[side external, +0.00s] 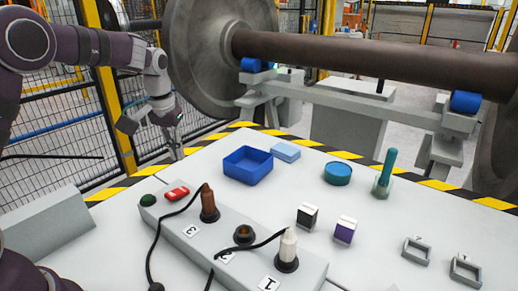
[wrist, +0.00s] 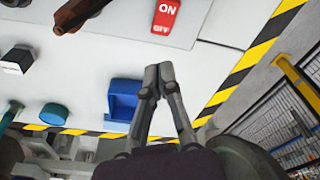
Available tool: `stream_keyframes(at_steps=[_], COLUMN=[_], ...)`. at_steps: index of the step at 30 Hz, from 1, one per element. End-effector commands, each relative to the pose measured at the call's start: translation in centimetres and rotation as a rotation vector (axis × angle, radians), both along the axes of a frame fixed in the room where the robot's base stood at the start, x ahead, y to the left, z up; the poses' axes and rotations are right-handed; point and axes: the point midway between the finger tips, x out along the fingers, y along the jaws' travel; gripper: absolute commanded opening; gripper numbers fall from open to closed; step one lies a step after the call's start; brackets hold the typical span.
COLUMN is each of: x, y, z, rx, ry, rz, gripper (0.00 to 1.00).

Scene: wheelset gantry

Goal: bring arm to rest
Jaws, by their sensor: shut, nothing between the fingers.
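My gripper (side external: 176,152) hangs above the far left part of the white table (side external: 125,215), left of the blue bin, with nothing in it. In the wrist view my gripper (wrist: 159,72) has its two fingertips together, and it is shut. The fingers point toward the red ON/OFF switch (wrist: 161,22) and are apart from it in the picture. The open blue bin (wrist: 123,101) lies just left of the fingers there. In the side view the blue bin (side external: 248,166) looks empty.
A grey socket box (side external: 228,245) holds a brown plug (side external: 208,203) and a white plug (side external: 288,250) with black cables. A red switch (side external: 177,193), teal cup (side external: 338,173), two small blocks and grey frames stand around. A wheelset (side external: 350,55) and fence (side external: 60,110) lie behind.

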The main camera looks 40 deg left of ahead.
Motion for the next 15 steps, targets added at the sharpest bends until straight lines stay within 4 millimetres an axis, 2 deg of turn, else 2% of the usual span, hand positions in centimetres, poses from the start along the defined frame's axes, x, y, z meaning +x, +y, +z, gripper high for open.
stream_keyframes(at_steps=[2,7,10,12,15], x=[-1.0,-5.7,-9.2,-11.4,-13.6], y=[-1.4,-5.7,-7.8,-8.9,-9.8], z=[2.2,6.7,7.8,7.9,7.4], rx=[0.008,0.033,0.052,0.063,0.077], ry=[-0.038,-0.146,-0.211,-0.251,-0.293], rz=[-0.049,-0.217,-0.321,-0.384,-0.452], gripper=[0.0,0.0,0.0,0.0,0.0])
